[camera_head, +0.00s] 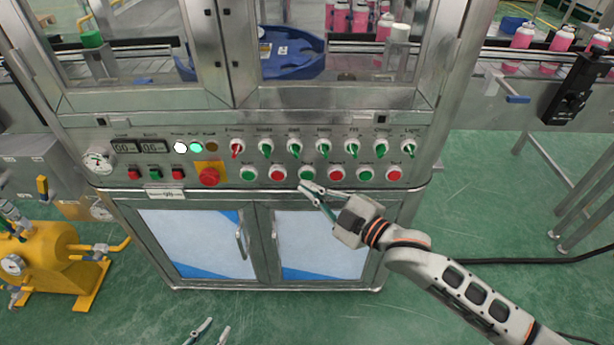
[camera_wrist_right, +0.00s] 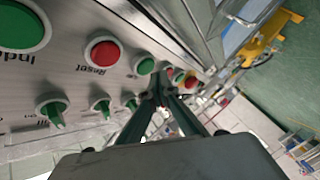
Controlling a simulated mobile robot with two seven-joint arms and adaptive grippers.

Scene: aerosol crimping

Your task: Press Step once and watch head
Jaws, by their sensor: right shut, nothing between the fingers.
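The control panel (camera_head: 220,143) on the machine front has a lower row of green and red push buttons. No label that I can read says Step. My right gripper (camera_head: 306,187) is shut and empty, its tips just below or in front of a green button (camera_head: 306,172); I cannot tell whether they touch it. In the right wrist view, its closed fingertips (camera_wrist_right: 160,90) lie near a green button (camera_wrist_right: 145,66). A red button there is labelled Reset (camera_wrist_right: 102,52). My left gripper (camera_head: 210,332) shows only two separated fingertips at the bottom edge, open.
Green selector knobs (camera_head: 294,147) and one red one sit above the buttons. A red mushroom button (camera_head: 208,176) is at left. Behind the glass is a blue rotary part (camera_head: 290,55). A yellow pump (camera_head: 55,260) stands lower left. Cabinet doors (camera_head: 190,243) are below.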

